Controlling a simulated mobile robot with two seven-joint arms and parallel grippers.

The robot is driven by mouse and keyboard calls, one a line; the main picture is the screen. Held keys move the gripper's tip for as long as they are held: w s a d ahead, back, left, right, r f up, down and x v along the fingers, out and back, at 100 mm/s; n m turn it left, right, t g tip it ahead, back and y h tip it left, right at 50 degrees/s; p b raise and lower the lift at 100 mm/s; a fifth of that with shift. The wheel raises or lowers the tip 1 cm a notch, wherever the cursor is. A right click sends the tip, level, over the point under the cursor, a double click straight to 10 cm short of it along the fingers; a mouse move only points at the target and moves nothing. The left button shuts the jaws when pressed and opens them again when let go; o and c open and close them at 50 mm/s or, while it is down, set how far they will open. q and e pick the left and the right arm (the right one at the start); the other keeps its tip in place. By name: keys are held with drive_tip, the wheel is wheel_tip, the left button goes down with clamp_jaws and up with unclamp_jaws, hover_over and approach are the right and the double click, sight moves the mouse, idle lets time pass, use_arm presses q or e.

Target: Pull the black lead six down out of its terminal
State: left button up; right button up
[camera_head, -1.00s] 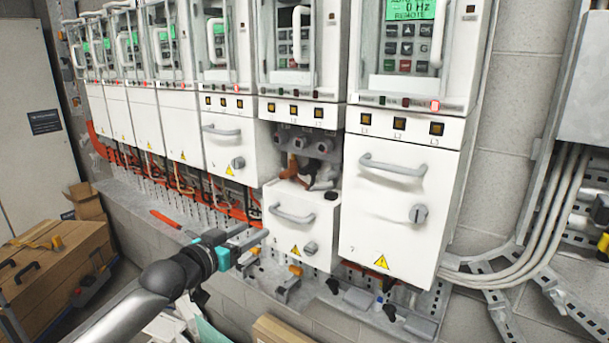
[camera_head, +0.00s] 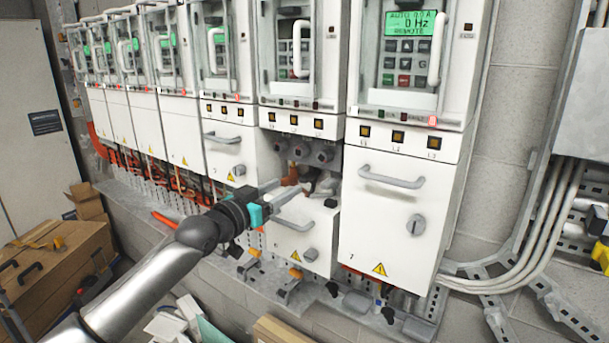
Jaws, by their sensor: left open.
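Drive six, with its front cover (camera_head: 300,238) lowered, stands second from the right. Above the cover, a row of grey round terminals (camera_head: 300,150) shows in the open bay. A brown-orange lead (camera_head: 292,174) and a pale grey lead (camera_head: 326,184) hang below them. The black lead cannot be made out clearly; the middle of the bay is small, dark and partly behind my fingers. My left gripper (camera_head: 290,188) is open and empty, its fingers pointing right in front of the lower bay and the cover's top edge. My right gripper is not in view.
The closed cover of drive seven (camera_head: 397,210) stands just right of the bay, with a protruding handle (camera_head: 391,177). More closed drives run to the left. A perforated rail with clamps lies below. A cardboard box (camera_head: 60,262) stands at lower left.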

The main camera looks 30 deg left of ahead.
sight(301, 178)
use_arm(q)
drive_tip(key=shift+w+d+p, duration=0.15)
drive_tip(key=shift+w+d, duration=0.05)
drive_tip(key=shift+w, duration=2)
drive_tip(key=shift+w+d+p, duration=0.15)
drive_tip(key=shift+w, duration=2)
drive_tip(key=shift+c, duration=0.2)
clamp_jaws()
